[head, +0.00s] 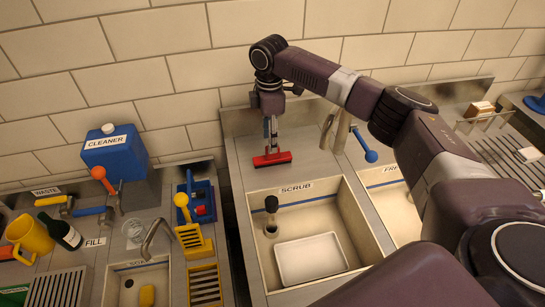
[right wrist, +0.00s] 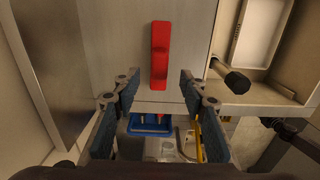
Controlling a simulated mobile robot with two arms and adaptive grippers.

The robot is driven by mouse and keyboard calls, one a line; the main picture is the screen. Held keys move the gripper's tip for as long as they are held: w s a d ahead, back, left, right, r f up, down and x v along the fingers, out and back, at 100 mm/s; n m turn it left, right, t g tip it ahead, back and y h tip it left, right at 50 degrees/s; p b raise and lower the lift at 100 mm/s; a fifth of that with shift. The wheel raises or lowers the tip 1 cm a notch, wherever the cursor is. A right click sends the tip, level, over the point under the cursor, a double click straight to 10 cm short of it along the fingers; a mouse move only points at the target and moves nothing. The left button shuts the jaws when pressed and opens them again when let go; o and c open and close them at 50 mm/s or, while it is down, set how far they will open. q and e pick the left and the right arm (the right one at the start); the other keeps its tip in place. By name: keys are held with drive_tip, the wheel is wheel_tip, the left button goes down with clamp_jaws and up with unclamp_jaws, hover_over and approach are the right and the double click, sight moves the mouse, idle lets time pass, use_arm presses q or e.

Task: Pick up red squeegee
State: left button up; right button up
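The red squeegee (head: 272,159) lies on the steel ledge behind the scrub sink in the head view. In the right wrist view the red squeegee (right wrist: 160,55) is a red bar just beyond the fingertips, lined up with the gap between them. My right gripper (head: 271,138) points down at the squeegee from above. In the wrist view the right gripper (right wrist: 158,84) is open, its blue-padded fingers apart with nothing between them. Whether any finger touches the squeegee is hard to tell in the head view. My left gripper is not in view.
A blue-ended handle (head: 370,155) is to the right. A blue caddy (head: 205,205) and blue cleaner jug (head: 118,160) stand left. The tiled wall is close behind.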

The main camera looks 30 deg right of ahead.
sight(273, 155)
drive_tip(key=shift+d+f+p, duration=0.2)
drive_tip(key=shift+f+p, duration=0.15)
drive_tip(key=shift+f, duration=0.8)
drive_tip(key=shift+d+f+p, duration=0.15)
drive_tip(key=shift+f+p, duration=0.15)
drive_tip(key=shift+f, duration=0.85)
clamp_jaws()
